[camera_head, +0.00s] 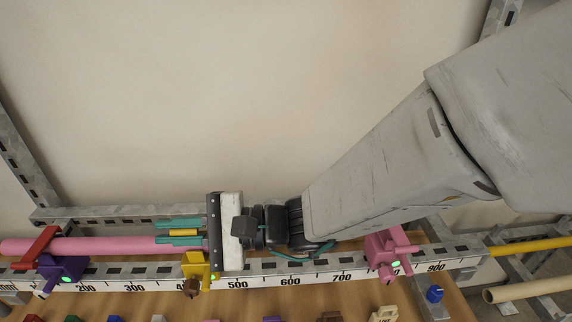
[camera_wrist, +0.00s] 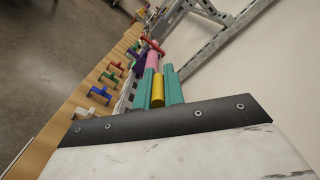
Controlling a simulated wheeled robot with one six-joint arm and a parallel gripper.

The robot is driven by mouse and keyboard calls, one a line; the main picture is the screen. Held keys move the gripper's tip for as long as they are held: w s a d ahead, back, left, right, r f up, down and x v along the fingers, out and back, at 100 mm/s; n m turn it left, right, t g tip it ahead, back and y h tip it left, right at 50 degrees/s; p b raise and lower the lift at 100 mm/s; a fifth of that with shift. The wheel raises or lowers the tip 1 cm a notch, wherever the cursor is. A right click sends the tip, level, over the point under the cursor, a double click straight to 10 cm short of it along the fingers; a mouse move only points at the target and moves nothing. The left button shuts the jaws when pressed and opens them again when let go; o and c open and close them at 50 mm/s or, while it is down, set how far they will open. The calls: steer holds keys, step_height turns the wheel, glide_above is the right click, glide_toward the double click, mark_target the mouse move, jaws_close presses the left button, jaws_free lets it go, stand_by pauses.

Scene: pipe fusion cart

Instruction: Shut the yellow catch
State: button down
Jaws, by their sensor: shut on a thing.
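My gripper (camera_head: 163,232) reaches left along the rail, its two teal fingers shut on a yellow bar of the yellow catch (camera_head: 194,265). In the wrist view the yellow bar (camera_wrist: 158,91) stands between the teal fingers (camera_wrist: 159,76). The catch's yellow body sits at the front of the rail, near the 400 mark, below my fingers. A small green light shows at its right side. My gripper's pale palm partly hides the catch, so I cannot tell whether its bar is fully down.
A pink pipe (camera_head: 110,246) lies left of my fingers, with a red part (camera_head: 38,246) and a purple catch (camera_head: 64,268). A pink catch (camera_head: 384,252) is on the rail at right, below my arm. Small colored parts line the wooden table edge.

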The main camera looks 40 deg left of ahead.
stand_by(0.3)
steer(key=c, duration=1.5)
jaws_free()
steer(key=shift+w, duration=0.1)
steer(key=v, duration=0.7)
steer(key=shift+w+d, duration=0.2)
steer(key=shift+d, duration=0.1)
